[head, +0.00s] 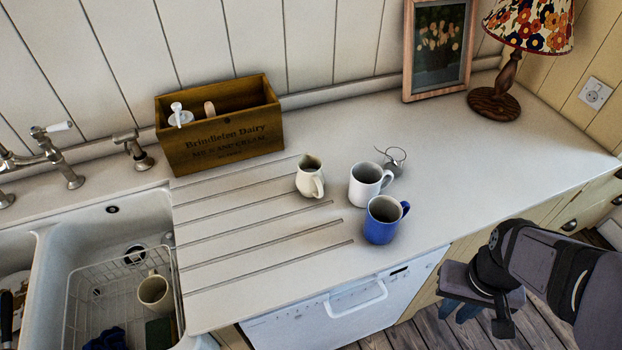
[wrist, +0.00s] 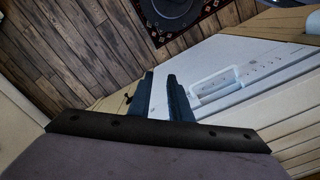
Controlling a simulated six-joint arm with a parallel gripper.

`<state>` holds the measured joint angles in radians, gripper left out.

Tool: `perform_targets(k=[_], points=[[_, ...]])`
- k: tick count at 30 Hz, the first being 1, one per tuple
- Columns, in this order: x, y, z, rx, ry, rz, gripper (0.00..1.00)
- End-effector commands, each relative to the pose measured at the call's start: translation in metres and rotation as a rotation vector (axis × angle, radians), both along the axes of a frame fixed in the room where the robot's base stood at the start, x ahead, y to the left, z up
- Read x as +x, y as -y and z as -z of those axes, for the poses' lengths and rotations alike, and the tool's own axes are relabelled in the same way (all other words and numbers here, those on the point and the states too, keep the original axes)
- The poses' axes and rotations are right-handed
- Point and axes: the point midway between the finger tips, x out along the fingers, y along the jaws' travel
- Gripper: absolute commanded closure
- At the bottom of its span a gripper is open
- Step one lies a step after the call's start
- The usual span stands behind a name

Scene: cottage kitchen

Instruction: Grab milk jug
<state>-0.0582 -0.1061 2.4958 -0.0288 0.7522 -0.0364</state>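The milk jug (head: 309,180) is small, cream-white and upright on the worktop, left of a white mug (head: 366,187) and a blue mug (head: 380,222). Its handle faces the front right. My gripper (head: 457,311) hangs low at the right, in front of the worktop and well apart from the jug. In the wrist view my gripper (wrist: 160,82) has a gap between its dark blue fingers, with nothing between them. The jug does not show in the wrist view.
A wooden dairy crate (head: 222,140) stands behind the jug. A lamp (head: 494,100) and picture frame (head: 437,50) stand at the back right. The sink (head: 50,255) is left. The right worktop is clear. A dishwasher (head: 345,305) is below.

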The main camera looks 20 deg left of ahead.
Motion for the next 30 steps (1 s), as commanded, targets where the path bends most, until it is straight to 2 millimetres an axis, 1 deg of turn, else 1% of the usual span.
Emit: perform_targets(k=[5,6,8,10,12,13,15,17,18,20,21,24,28,30], points=[[0.045,-0.039,-0.035,-0.063,0.006,-0.337,0.82],[0.057,-0.053,-0.045,-0.084,0.007,-0.435,0.82],[0.074,-0.077,-0.060,-0.121,0.012,-0.591,0.82],[0.091,-0.109,-0.079,-0.172,0.017,-0.776,0.82],[0.105,-0.141,-0.091,-0.232,0.012,-0.958,0.82],[0.110,-0.153,-0.094,-0.262,0.005,-1.037,0.82],[0.122,-0.180,-0.098,-0.340,-0.019,-1.213,0.82],[0.131,-0.203,-0.099,-0.414,-0.048,-1.361,0.82],[0.136,-0.219,-0.100,-0.465,-0.071,-1.457,0.82],[0.141,-0.243,-0.102,-0.547,-0.104,-1.592,0.82],[0.143,-0.259,-0.103,-0.604,-0.131,-1.678,0.82],[0.146,-0.297,-0.097,-0.757,-0.223,-1.877,0.82],[0.143,-0.335,-0.083,-0.957,-0.389,-2.079,0.82],[0.137,-0.353,-0.076,-1.057,-0.483,-2.157,0.82]])
